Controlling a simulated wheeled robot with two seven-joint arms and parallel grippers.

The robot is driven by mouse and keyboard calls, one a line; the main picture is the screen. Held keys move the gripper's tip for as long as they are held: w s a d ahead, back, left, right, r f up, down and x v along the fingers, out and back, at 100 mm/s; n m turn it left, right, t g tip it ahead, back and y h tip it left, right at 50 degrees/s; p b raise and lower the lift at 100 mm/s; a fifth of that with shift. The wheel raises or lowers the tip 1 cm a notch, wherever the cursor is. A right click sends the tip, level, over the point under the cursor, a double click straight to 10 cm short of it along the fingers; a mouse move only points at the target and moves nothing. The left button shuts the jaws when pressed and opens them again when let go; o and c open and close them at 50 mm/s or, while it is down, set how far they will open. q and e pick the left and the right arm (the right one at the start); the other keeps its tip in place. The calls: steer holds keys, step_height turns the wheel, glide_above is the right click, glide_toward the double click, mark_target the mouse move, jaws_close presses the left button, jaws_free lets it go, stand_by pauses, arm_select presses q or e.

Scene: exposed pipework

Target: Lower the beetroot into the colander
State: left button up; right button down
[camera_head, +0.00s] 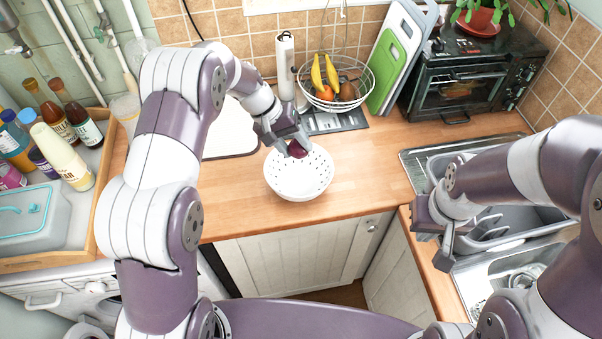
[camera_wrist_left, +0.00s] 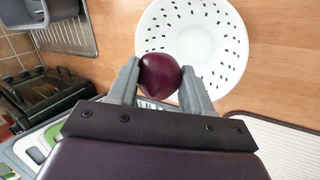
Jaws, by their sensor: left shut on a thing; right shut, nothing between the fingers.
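The dark purple beetroot (camera_head: 297,149) is between the fingers of my left gripper (camera_head: 288,140), which is shut on it. It also shows in the left wrist view (camera_wrist_left: 160,75), held between the grey fingertips. The white colander (camera_head: 299,182) with dark holes stands on the wooden counter, and its rim shows in the left wrist view (camera_wrist_left: 228,75). The beetroot is over the colander's far side in the head view; its exact height above the bowl is hard to tell. My right gripper (camera_head: 436,240) is shut and empty, near the sink at the right.
A wire fruit basket (camera_head: 337,90) with bananas and other fruit stands behind the colander. Cutting boards (camera_head: 395,60) and a black oven (camera_head: 475,75) are at the back right. A white board (camera_head: 231,130) lies left of the colander. Counter right of the colander is clear.

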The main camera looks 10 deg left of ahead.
arm_select(q)
steer(key=b, duration=0.6)
glide_above(303, 186)
steer(key=a, duration=0.2)
steer(key=shift+w+a+f, duration=0.1)
steer(key=shift+w+f, duration=0.05)
steer(key=shift+f, duration=1.6)
steer(key=shift+w+f, duration=0.1)
steer(key=shift+f, duration=1.65)
steer(key=shift+f+b, duration=2.05)
steer(key=shift+f, duration=0.75)
steer(key=o, duration=1)
steer(key=shift+o, duration=0.6)
steer(key=shift+s, duration=0.15)
steer(key=shift+s+f, duration=0.1)
steer(key=shift+f, duration=0.05)
